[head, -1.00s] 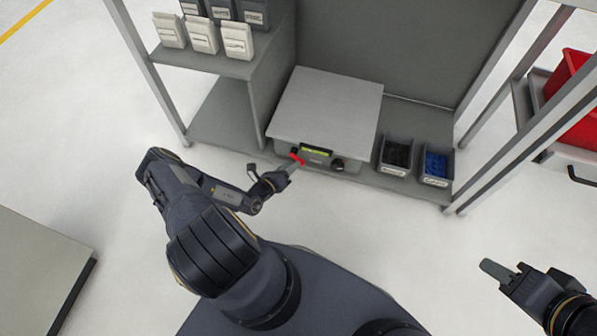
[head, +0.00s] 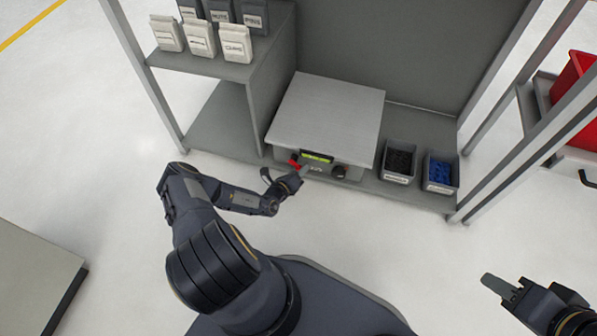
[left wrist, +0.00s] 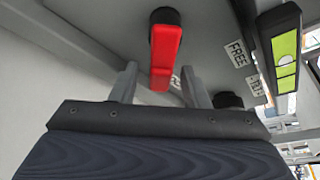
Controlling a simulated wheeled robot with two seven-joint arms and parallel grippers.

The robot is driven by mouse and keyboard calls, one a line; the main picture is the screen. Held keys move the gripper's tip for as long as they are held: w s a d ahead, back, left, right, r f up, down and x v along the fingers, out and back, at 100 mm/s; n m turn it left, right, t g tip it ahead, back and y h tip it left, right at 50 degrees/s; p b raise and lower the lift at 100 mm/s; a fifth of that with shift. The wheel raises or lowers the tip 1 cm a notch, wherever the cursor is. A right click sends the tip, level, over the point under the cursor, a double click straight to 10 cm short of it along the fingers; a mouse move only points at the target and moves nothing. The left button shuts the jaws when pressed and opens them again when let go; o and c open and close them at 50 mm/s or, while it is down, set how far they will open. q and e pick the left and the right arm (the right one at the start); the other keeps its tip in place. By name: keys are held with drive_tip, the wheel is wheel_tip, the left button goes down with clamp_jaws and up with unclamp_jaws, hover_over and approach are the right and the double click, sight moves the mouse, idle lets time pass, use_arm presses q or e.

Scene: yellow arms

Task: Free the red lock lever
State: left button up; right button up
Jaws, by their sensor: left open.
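The red lock lever (head: 294,161) is on the front of a bench scale (head: 330,112), left of its lit green display. In the left wrist view the lever (left wrist: 165,50) hangs from a dark pivot, and its lower end lies between the lines of my two fingers. My left gripper (head: 301,173) is at the scale's front, close to the lever; its jaws (left wrist: 160,85) are open with a finger on either side. I cannot tell whether either finger touches the lever. A FREE label (left wrist: 236,53) is right of the lever. My right gripper (head: 487,281) is far off at lower right.
A black knob (head: 339,172) is right of the display. Bins of black parts (head: 397,178) and blue parts (head: 438,186) stand right of the scale. A shelf with white packets (head: 200,38) is at upper left. The floor in front is clear.

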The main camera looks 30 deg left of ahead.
use_arm(q)
clamp_jaws()
